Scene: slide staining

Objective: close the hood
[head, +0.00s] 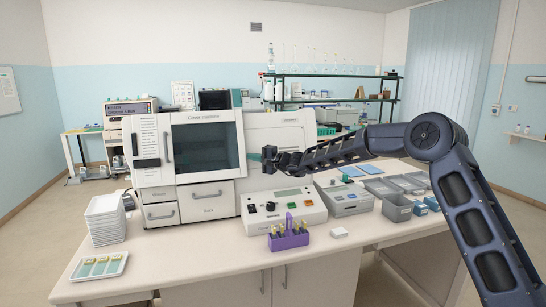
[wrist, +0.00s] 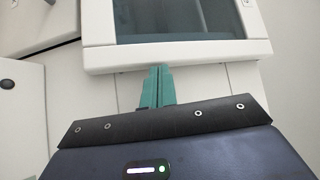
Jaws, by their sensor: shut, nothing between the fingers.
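The white machine (head: 152,184) stands on the bench, left of centre in the head view. Its front has a hood with a dark window (head: 205,147) and a vertical handle at the window's left. I cannot tell from the head view how far the hood stands off the body. My gripper (head: 256,157) is at the right side of the hood. In the wrist view, the shut green fingers (wrist: 159,71) point at the lower edge of a white frame around a dark window (wrist: 180,20). They hold nothing. I cannot tell whether the tips touch the frame.
A control box (head: 284,207) and a purple rack (head: 288,238) stand in front of the machine. A smaller device (head: 345,198) and grey bins (head: 397,208) are to the right. Stacked white trays (head: 105,220) and a slide tray (head: 98,268) are at the left.

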